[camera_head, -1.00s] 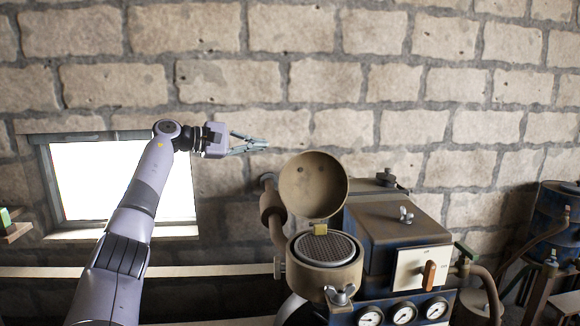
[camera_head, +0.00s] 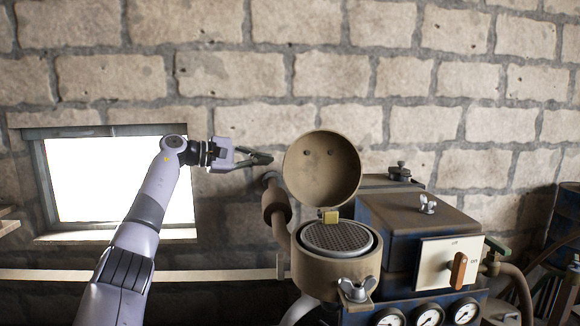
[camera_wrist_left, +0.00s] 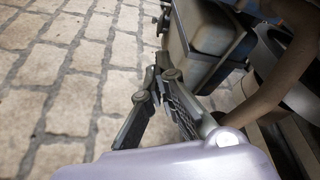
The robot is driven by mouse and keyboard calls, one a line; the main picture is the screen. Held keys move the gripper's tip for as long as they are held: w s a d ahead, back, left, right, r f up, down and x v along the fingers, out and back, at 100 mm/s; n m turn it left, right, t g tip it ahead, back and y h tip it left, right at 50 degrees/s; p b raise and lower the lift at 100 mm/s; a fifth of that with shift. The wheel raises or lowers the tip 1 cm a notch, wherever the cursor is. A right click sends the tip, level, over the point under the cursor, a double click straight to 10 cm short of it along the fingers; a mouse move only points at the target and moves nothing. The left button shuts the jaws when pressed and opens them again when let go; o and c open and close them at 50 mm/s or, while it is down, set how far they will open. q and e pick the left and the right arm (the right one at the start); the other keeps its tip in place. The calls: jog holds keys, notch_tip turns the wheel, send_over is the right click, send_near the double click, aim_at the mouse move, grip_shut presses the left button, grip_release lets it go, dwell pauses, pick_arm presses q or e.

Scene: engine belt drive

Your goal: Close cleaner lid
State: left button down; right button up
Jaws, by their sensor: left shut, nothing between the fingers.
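The cleaner lid (camera_head: 322,168) is a round brown disc standing open and upright, its inner face toward me. It meets the cleaner body (camera_head: 318,270) at a small brass-coloured hinge piece (camera_head: 329,216). The body is a round brown pot with a dark mesh filter (camera_head: 338,237) exposed on top. My left gripper (camera_head: 268,158) is shut and empty, just left of the lid's upper half; I cannot tell its depth relative to the lid. Its closed fingers (camera_wrist_left: 157,72) also show in the left wrist view. My right gripper is out of view.
A brown pipe (camera_head: 277,210) rises left of the pot. A wing nut (camera_head: 355,290) sits at its front. A blue engine box (camera_head: 400,235) with an on/off switch (camera_head: 458,270) and gauges stands to the right. A stone wall (camera_head: 230,75) lies behind.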

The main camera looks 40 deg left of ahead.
aim_at(297, 156)
pick_arm(q)
jog(key=w+d+p, duration=0.1)
jog(key=w+d, duration=0.1)
jog(key=w+d+p, duration=0.4)
jog(key=shift+w+d+r, duration=0.25)
jog(key=shift+w+r, duration=0.05)
dwell(0.5)
jog(key=shift+r, duration=0.1)
